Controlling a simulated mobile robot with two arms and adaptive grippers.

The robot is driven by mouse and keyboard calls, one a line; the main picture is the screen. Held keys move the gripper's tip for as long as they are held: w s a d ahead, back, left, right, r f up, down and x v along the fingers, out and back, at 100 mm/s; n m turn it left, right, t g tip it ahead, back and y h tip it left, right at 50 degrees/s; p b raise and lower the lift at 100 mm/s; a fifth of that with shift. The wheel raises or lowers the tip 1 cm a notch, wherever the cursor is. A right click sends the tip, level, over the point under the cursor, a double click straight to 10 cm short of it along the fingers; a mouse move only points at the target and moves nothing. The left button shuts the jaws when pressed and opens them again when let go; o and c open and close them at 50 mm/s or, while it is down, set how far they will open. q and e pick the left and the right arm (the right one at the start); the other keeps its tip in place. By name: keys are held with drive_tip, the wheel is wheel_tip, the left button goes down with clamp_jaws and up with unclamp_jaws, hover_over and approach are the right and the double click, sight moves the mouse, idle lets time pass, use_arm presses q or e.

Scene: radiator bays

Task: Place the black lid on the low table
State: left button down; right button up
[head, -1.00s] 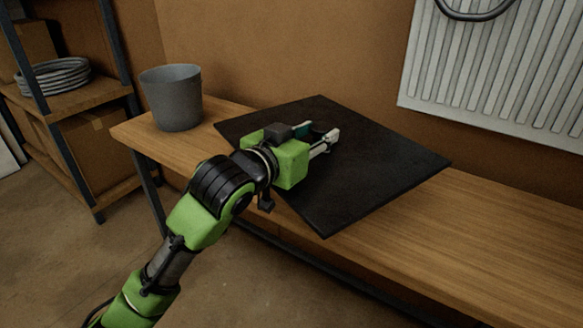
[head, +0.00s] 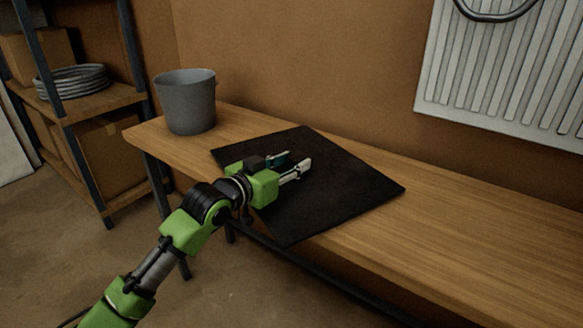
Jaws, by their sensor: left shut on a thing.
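The black lid (head: 335,195) is a thin, flat, dark square panel in the middle of the head view. It lies about level at the low wooden table (head: 470,235), with its near side reaching out past the table's front edge. I cannot tell whether it touches the tabletop or hangs just above it. My left gripper (head: 292,166) is over the lid's near left part, shut on it; the exact spot between the fingers is hard to see. My right gripper is not in view.
A grey bucket (head: 187,104) stands on the table's left end, behind the lid. A white radiator (head: 510,75) hangs on the brown wall. A shelf with a coiled hose (head: 72,82) and boxes stands at left. The tabletop to the right is clear.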

use_arm(q)
drive_tip(key=c, duration=1.4)
unclamp_jaws()
drive_tip(key=shift+f, duration=0.2)
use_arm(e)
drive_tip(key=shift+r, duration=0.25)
use_arm(q)
drive_tip(key=shift+s+a+r, duration=0.15)
drive_tip(key=shift+s+a, duration=0.2)
drive_tip(key=shift+s, duration=0.15)
drive_tip(key=p+v, duration=0.1)
drive_tip(key=v, duration=1)
drive_tip(key=shift+p, duration=0.35)
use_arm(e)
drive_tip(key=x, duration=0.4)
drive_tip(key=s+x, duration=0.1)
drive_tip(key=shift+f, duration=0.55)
